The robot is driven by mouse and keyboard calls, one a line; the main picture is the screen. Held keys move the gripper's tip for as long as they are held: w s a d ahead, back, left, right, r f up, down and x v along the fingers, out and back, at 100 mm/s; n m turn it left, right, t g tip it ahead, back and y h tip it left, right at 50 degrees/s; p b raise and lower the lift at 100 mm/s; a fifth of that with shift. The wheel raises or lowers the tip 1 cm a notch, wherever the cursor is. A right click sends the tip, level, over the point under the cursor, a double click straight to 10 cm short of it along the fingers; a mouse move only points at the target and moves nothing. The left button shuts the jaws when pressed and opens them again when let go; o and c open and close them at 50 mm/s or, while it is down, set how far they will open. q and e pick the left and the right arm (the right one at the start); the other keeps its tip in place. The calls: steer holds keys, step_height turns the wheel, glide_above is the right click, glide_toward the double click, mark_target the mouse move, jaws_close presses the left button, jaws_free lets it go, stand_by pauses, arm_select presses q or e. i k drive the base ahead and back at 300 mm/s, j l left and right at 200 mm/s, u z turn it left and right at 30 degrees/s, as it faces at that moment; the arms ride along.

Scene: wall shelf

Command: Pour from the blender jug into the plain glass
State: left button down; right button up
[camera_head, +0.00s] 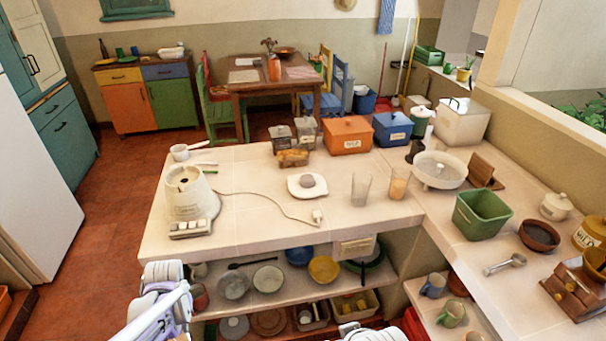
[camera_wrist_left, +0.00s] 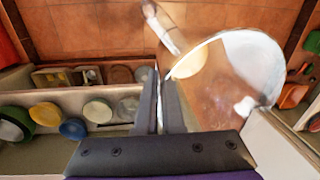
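The plain glass (camera_head: 361,189) stands upright and looks empty on the white counter. A second glass (camera_head: 398,184) with an orange tint stands to its right. The blender base (camera_head: 186,198) stands at the counter's left end with no jug on it. In the left wrist view, a clear jug-like vessel with a pale rim, apparently the blender jug (camera_wrist_left: 228,75), is at my left gripper (camera_wrist_left: 162,75). Its fingers are close together at the jug's near side, apparently on its handle. The jug does not show clearly in the head view.
A white plate (camera_head: 307,186) with a round lid-like piece and a cord lie between the base and the glasses. Behind are jars (camera_head: 281,138), an orange box (camera_head: 347,134) and a blue box (camera_head: 392,129). A shelf with bowls (camera_head: 268,279) is below the counter.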

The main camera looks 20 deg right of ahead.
mark_target(360, 190)
steer(key=z, duration=0.85)
